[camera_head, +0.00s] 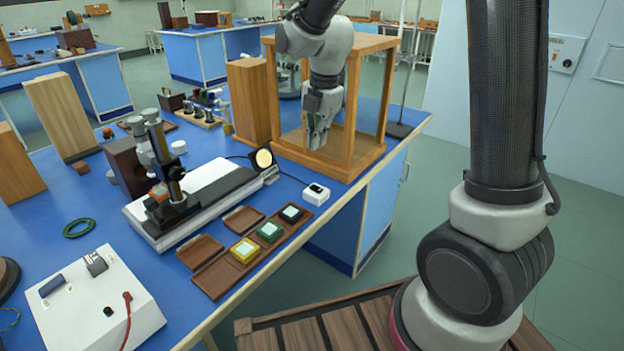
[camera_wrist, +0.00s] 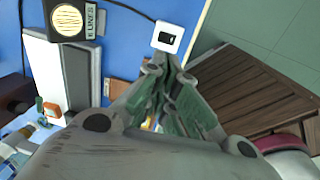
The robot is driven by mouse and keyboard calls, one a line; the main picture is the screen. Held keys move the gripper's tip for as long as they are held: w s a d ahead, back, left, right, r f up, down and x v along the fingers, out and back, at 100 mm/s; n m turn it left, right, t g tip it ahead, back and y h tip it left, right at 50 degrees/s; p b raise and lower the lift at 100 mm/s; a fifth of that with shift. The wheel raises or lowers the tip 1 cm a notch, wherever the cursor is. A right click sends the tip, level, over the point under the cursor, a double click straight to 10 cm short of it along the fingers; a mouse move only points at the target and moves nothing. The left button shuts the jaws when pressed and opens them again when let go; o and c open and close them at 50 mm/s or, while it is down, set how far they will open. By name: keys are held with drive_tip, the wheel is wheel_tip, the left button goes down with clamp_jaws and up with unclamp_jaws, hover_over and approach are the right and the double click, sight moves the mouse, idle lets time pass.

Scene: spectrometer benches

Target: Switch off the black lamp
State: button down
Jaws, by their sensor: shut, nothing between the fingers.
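The black lamp (camera_head: 263,159) stands on the blue bench with its round face glowing warm yellow; it also shows in the wrist view (camera_wrist: 68,17), beside a label. A dark cable runs from it to a small white switch box (camera_head: 316,193) near the bench's front edge. The box has a black rocker on top and shows in the wrist view (camera_wrist: 168,37) just beyond my fingertips. My gripper (camera_head: 318,143) is shut and empty, above and behind the switch box in the head view. In the wrist view my fingertips (camera_wrist: 162,62) appear just below the box, with no clear contact.
A white instrument base (camera_head: 215,190) with a black microscope-like column lies to the left. A brown tray (camera_head: 220,280) with coloured square pieces lies nearer the front. The bench around the switch box is mostly clear.

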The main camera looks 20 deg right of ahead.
sight(314, 193)
idle(0.3)
drive_tip(key=f, duration=0.9)
drive_tip(key=w+a+f, duration=0.1)
drive_tip(key=f, duration=0.4)
drive_tip(key=shift+w, duration=0.1)
drive_tip(key=shift+f, duration=0.25)
drive_tip(key=shift+s+d+r, duration=0.15)
drive_tip(key=shift+s+d, duration=0.3)
drive_tip(key=shift+s, duration=0.1)
